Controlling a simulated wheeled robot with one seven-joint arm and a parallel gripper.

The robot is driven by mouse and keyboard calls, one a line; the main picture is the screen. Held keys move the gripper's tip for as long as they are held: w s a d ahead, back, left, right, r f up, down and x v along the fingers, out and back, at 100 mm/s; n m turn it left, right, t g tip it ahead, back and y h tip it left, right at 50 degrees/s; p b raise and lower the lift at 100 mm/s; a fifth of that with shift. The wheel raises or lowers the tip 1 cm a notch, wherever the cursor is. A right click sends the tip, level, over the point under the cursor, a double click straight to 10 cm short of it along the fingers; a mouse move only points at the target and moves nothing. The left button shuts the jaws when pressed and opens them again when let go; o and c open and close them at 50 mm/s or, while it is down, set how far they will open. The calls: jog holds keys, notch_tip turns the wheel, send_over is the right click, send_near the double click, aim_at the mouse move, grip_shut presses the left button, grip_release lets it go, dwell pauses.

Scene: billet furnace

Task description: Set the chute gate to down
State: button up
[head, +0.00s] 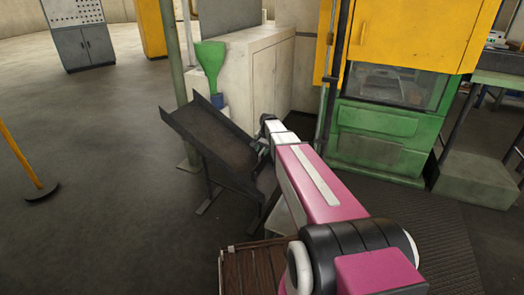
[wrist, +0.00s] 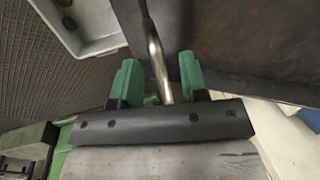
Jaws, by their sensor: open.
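The dark metal chute (head: 212,135) slopes down to the right on legs in the head view. It also fills the upper right of the wrist view (wrist: 240,45) as a dark plate. A bent bare metal rod (wrist: 155,50), which looks like the gate's handle, runs beside the plate. My gripper (wrist: 158,64) is open, its green fingers on either side of the rod, with gaps showing. I cannot tell the gate's position. In the head view my arm hides the lower chute, and the fingers are not clear.
A grey bin (wrist: 85,25) is at the upper left of the wrist view. A green funnel (head: 210,62) and pale cabinet (head: 255,75) stand behind the chute. A yellow and green machine (head: 385,120) is at right. A brown slatted crate (head: 255,268) lies in front. Floor left is mostly clear.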

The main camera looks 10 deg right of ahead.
aim_at(262, 162)
grip_shut()
notch_tip(262, 162, down, 9)
jog(key=shift+r, duration=0.1)
dwell(0.3)
grip_release()
jog(key=s+r, duration=0.4)
jog(key=r, duration=0.6)
jog(key=shift+a+r, duration=0.15)
jog(key=shift+r, duration=0.15)
jog(key=s+f+n+g+h, duration=0.1)
jog(key=s+n, duration=0.5)
jog(key=s, duration=1.9)
jog(key=shift+s+f+n+h, duration=0.4)
jog(key=shift+f, duration=0.3)
